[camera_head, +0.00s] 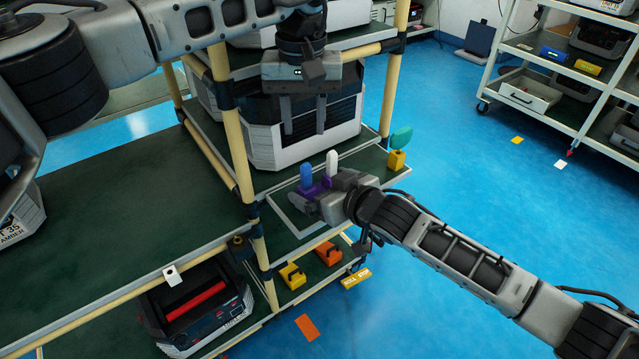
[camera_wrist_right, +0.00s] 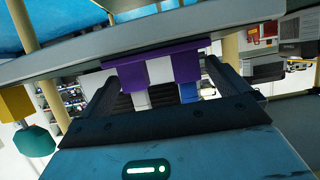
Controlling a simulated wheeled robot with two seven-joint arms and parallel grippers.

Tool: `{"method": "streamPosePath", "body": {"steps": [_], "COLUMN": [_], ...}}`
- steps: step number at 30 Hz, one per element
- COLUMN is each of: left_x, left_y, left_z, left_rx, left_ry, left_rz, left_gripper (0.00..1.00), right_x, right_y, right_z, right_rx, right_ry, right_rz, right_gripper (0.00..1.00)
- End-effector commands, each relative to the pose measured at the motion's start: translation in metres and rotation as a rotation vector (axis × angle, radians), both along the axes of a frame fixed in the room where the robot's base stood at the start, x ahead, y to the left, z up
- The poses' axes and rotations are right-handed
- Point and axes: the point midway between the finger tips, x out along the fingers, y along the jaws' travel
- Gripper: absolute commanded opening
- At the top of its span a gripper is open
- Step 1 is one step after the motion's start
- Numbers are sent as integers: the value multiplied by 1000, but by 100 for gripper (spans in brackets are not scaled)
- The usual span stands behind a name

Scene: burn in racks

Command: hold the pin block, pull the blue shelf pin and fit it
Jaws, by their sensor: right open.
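The purple pin block (camera_head: 316,190) stands on the green shelf, with an upright blue pin (camera_head: 306,173) and an upright white pin (camera_head: 332,163) in it. My right gripper (camera_head: 312,199) is open at the block. In the right wrist view, which is upside down, the purple block (camera_wrist_right: 160,66) lies between my spread fingers (camera_wrist_right: 160,95), with the white pin (camera_wrist_right: 141,98) and blue pin (camera_wrist_right: 188,91) beyond it. I cannot tell whether a finger touches it. My left gripper (camera_head: 304,130) points down, its fingers apart and empty, above and behind the pins.
A yellow block with a teal piece (camera_head: 398,147) stands right of the pin block. A large grey-white unit (camera_head: 262,135) sits behind. Cream posts (camera_head: 233,130) rise at the left. Yellow (camera_head: 291,276) and orange (camera_head: 328,253) holders sit on the lower shelf. Blue floor lies open at the right.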

Motion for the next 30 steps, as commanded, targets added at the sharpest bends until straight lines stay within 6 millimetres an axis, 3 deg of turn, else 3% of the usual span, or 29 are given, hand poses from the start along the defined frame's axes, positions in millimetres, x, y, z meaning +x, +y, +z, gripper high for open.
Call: {"method": "streamPosePath", "body": {"steps": [14, 15, 20, 30], "left_x": [0, 0, 0, 0], "left_y": [0, 0, 0, 0], "left_z": [0, 0, 0, 0], "left_rx": [0, 0, 0, 0], "left_ry": [0, 0, 0, 0], "left_rz": [0, 0, 0, 0], "left_gripper": [36, 36, 36, 36], "right_x": [12, 12, 12, 12], "right_y": [9, 9, 9, 9], "right_z": [-6, -6, -6, -6], "right_rx": [0, 0, 0, 1], "right_ry": [0, 0, 0, 1], "right_rz": [1, 1, 1, 1], "right_gripper": [100, 97, 56, 56]}}
